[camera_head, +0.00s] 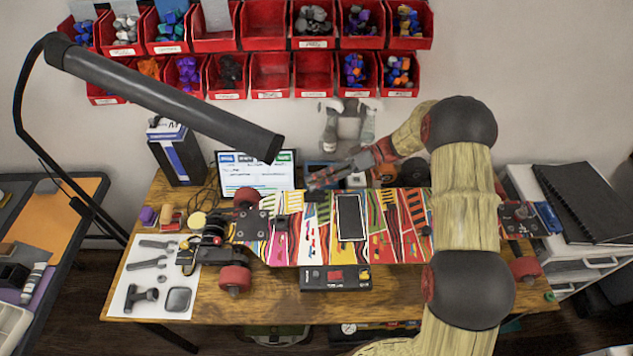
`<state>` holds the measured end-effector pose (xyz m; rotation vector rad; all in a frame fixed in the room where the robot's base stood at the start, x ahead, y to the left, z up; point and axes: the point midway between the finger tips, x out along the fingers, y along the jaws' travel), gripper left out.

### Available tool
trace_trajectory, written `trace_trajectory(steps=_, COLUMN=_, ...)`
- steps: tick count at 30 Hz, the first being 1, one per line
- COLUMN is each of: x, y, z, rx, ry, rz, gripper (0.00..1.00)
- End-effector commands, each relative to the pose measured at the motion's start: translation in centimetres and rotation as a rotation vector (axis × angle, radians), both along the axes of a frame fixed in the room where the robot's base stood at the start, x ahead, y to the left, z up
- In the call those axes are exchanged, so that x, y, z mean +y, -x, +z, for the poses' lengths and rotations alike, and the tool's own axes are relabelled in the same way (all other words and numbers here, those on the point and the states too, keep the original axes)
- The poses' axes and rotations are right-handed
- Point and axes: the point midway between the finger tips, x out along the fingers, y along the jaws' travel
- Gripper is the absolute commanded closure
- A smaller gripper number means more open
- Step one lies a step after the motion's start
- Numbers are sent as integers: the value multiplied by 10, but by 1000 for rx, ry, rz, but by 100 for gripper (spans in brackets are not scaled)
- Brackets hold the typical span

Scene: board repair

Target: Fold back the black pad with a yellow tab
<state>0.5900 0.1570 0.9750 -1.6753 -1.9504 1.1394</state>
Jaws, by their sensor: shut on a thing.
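The skateboard-like board (385,245) with a colourful striped deck lies across the wooden table. A dark piece (317,209) at the deck's upper edge, just below my fingertips, looks like the black pad. No yellow tab can be made out on it. To its right is a black rectangle (351,218) with a white outline; I cannot tell whether it is a recess or a flat panel. My gripper (318,183) reaches in from the upper right over the deck's back edge. It is shut, seemingly on the black pad; the contact is too small to see clearly.
A black lamp arm (165,95) hangs over the left side. A tablet screen (255,174) stands behind the board. Tools lie on a white sheet (125,285) at the left. A black box (335,277) sits at the board's front edge. Red bins (268,72) line the wall.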

Motion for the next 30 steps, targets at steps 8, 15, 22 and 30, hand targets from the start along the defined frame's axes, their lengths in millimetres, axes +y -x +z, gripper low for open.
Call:
trace_trajectory(steps=8, x=0, y=3, z=-16, rx=11, ry=16, rz=-3, gripper=100)
trace_trajectory(steps=15, x=0, y=2, z=-14, rx=8, ry=17, rz=-5, gripper=76)
trace_trajectory(steps=22, x=0, y=1, z=-12, rx=5, ry=16, rz=-5, gripper=76)
trace_trajectory(steps=30, x=-17, y=-4, z=-6, rx=3, ry=14, rz=-8, gripper=76)
